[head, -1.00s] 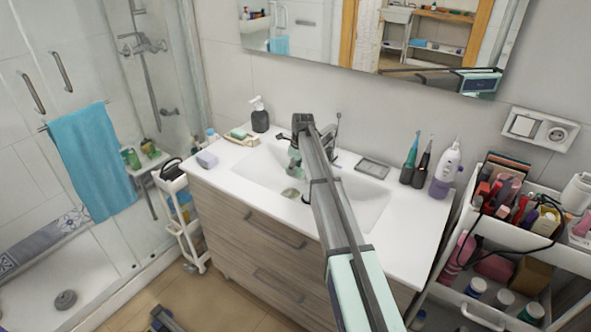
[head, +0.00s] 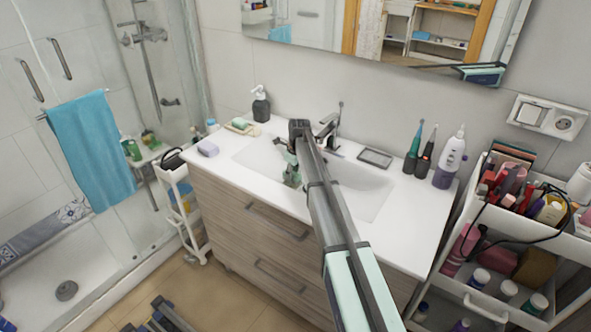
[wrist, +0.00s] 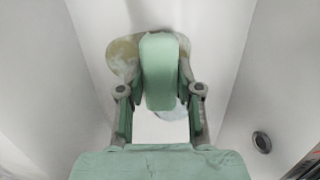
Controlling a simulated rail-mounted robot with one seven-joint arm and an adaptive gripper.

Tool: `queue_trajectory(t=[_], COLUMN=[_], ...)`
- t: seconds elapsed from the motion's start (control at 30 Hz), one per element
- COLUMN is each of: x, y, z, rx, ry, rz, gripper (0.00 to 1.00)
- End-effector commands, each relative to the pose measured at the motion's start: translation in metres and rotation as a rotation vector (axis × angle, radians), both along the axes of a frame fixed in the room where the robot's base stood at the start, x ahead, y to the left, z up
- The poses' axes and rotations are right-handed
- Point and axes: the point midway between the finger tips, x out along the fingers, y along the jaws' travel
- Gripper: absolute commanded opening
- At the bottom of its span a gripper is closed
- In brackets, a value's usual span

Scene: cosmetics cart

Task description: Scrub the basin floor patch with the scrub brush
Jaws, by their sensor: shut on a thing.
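My gripper (head: 291,174) is down inside the white basin (head: 372,203), below the faucet. In the wrist view my gripper (wrist: 160,98) is shut on a pale green block-like piece, which I take to be the scrub brush (wrist: 160,65). Its bristles cannot be made out. A yellowish-brown stained patch (wrist: 122,56) shows on the basin floor just left of the brush, partly hidden by the brush and fingers. Whether the brush touches the floor cannot be told.
The drain (wrist: 262,141) lies right of my gripper in the wrist view. The faucet (head: 331,128) stands behind the basin. A loaded cart (head: 478,302) is at right.

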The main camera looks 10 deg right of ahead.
Motion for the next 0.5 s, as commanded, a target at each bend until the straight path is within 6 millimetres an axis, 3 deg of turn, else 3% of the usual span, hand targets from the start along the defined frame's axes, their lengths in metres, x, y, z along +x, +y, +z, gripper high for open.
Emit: queue_trajectory(t=[0.5], x=[-0.039], y=[0.037], z=[0.001], rx=[-0.001], ry=[-0.001], rz=[0.001], gripper=[0.07])
